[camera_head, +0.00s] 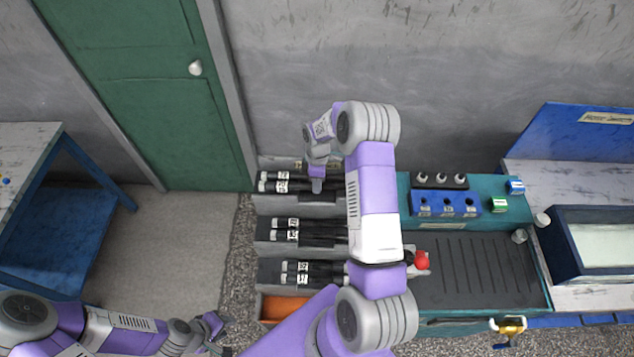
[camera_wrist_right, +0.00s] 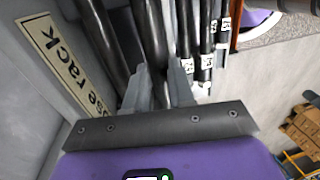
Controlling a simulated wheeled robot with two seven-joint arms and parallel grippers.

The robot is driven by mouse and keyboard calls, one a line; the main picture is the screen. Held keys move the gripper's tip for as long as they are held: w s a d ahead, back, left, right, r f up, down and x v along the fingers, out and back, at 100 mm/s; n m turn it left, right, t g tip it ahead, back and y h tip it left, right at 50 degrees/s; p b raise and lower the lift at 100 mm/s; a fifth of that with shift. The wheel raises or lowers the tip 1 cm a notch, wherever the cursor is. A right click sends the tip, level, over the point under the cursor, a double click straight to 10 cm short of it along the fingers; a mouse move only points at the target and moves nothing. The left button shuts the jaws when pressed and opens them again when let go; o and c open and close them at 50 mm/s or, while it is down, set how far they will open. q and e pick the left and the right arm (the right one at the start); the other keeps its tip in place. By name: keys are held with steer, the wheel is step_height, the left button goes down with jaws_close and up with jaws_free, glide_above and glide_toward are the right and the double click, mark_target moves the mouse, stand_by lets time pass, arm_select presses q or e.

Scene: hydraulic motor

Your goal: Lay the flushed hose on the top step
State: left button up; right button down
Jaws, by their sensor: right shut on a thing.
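The hose rack has stepped shelves, and its top step (camera_head: 330,210) is at the back against the wall. Black hoses with white-tagged ends (camera_head: 270,186) lie on the top step. My right gripper (camera_head: 317,186) is down at the top step. In the right wrist view, its two grey fingers (camera_wrist_right: 160,88) are shut on a black hose (camera_wrist_right: 152,35) that runs away between them. Other black hoses lie on both sides of it. I cannot tell whether the held hose touches the step. My left gripper (camera_head: 216,328) is low at the left, away from the rack; its jaws are unclear.
Lower steps hold more tagged hoses (camera_head: 285,236), (camera_head: 295,279), partly hidden by my right arm. An orange bin (camera_head: 282,308) is below. A teal bench with a dark ribbed mat (camera_head: 480,270), a blue block (camera_head: 445,203) and a red knob (camera_head: 422,260) stands to the right.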

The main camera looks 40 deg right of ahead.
steer(key=shift+f+b, duration=0.4)
steer(key=c, duration=0.9)
jaws_free()
steer(key=r, duration=0.5)
steer(key=w+r, duration=0.1)
steer(key=r, duration=0.1)
steer(key=shift+d+r, duration=0.3)
steer(key=shift+d, duration=0.1)
